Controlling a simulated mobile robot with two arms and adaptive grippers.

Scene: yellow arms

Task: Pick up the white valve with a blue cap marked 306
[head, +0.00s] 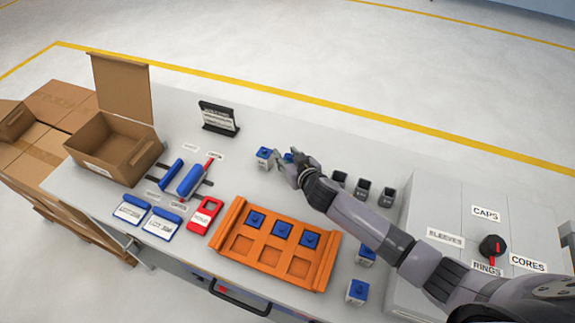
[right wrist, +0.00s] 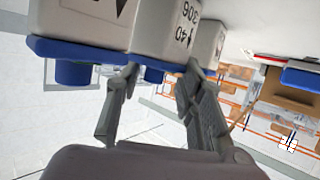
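The white valve marked 306 (right wrist: 163,28) hangs upside down at the top of the right wrist view, with a blue cap (right wrist: 153,76) below its blue rim. My right gripper (right wrist: 160,76) has its two fingers apart, one on each side of this cap; I cannot tell whether they touch it. In the head view the right gripper (head: 284,169) is at the blue-topped valves behind the orange tray and partly hides one blue top (head: 289,157). Another white valve with a blue top (head: 264,157) stands just left of it. My left gripper is not in view.
An orange tray (head: 222,243) with several blue-topped parts is in front. An open cardboard box (head: 118,158) is at the left, a black sign (head: 218,118) behind. Small dark bins (head: 363,188) stand right of the gripper. More blue-capped valves (head: 357,291) stand at the front right.

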